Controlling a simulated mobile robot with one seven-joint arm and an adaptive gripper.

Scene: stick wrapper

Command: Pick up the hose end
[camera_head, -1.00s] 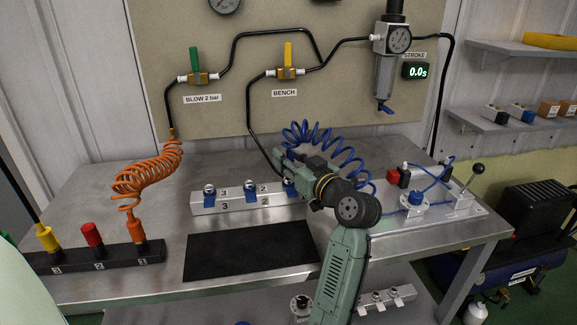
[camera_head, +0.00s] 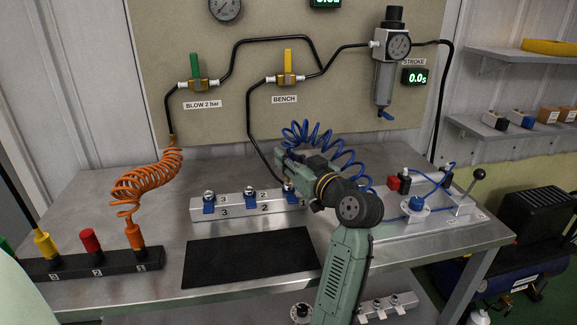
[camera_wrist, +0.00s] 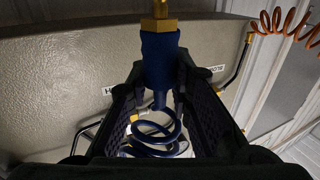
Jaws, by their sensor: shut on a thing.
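The hose end (camera_wrist: 160,62) is a dark blue sleeve with a brass fitting at its tip, seen upright in the wrist view. My gripper (camera_wrist: 160,80) is shut around the blue sleeve, one finger on each side, with the brass tip sticking out beyond. The blue coiled hose (camera_wrist: 155,135) shows between the fingers. In the head view my gripper (camera_head: 287,163) is above the right end of the numbered socket rail (camera_head: 235,212); the hose end is not clear there. The blue coil (camera_head: 340,147) arches behind my arm.
A black mat (camera_head: 250,257) lies in front of the rail. An orange coiled hose (camera_head: 145,185) stands in a black holder (camera_head: 75,268) at left. A panel with a lever (camera_head: 470,187) is at right. Valves and a regulator (camera_head: 385,75) hang on the board behind.

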